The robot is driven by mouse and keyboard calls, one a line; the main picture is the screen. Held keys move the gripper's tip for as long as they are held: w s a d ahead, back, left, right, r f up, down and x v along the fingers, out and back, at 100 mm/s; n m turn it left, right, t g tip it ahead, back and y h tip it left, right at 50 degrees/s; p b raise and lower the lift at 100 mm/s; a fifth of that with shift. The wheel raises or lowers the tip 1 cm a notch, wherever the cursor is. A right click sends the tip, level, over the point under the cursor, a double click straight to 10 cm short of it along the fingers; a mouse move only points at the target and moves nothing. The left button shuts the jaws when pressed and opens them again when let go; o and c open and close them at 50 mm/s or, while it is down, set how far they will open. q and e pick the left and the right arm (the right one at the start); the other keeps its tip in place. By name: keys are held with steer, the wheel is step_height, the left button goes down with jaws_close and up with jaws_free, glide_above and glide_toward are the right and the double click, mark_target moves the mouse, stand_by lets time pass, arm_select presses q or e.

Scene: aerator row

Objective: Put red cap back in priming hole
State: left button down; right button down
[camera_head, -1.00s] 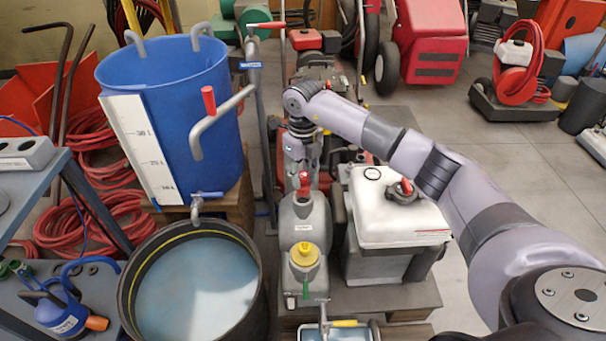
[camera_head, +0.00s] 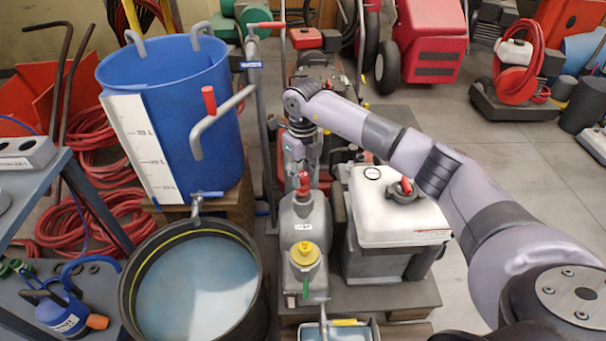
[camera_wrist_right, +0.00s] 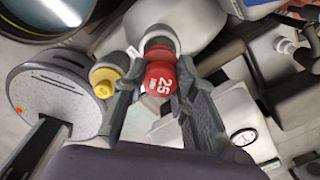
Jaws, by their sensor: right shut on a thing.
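The red cap (camera_head: 304,183) is at the top of the grey pump body (camera_head: 304,222), upright over its neck. My right gripper (camera_head: 303,172) comes down on it from behind and above. In the right wrist view the red cap (camera_wrist_right: 160,82), marked 25, sits between the two fingers of my right gripper (camera_wrist_right: 158,76), which are shut on it. A pale neck ring (camera_wrist_right: 158,38) shows right beside the cap. The priming hole itself is hidden, and I cannot tell how deep the cap sits. My left gripper is not in view.
A yellow cap (camera_head: 305,254) stands just in front on the grey body. A white-topped tank (camera_head: 398,225) is close on the right. A blue bucket (camera_head: 178,120) and a round black tub (camera_head: 140,310) of water are on the left. Open floor lies farther right.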

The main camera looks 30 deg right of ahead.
mark_target(303, 186)
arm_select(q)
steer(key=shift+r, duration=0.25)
arm_select(e)
steer(key=shift+f, duration=0.45)
arm_select(q)
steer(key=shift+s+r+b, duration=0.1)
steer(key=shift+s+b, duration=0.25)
steer(key=shift+b, duration=0.15)
arm_select(e)
steer(key=shift+f, duration=0.5)
steer(key=shift+f, duration=0.1)
steer(key=shift+f, duration=0.2)
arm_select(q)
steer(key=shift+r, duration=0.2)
arm_select(e)
steer(key=shift+f, duration=0.1)
arm_select(q)
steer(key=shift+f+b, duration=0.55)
steer(key=shift+b, duration=0.1)
arm_select(e)
steer(key=shift+f, duration=0.85)
steer(key=c, duration=1.2)
jaws_free()
steer(key=shift+r, duration=0.1)
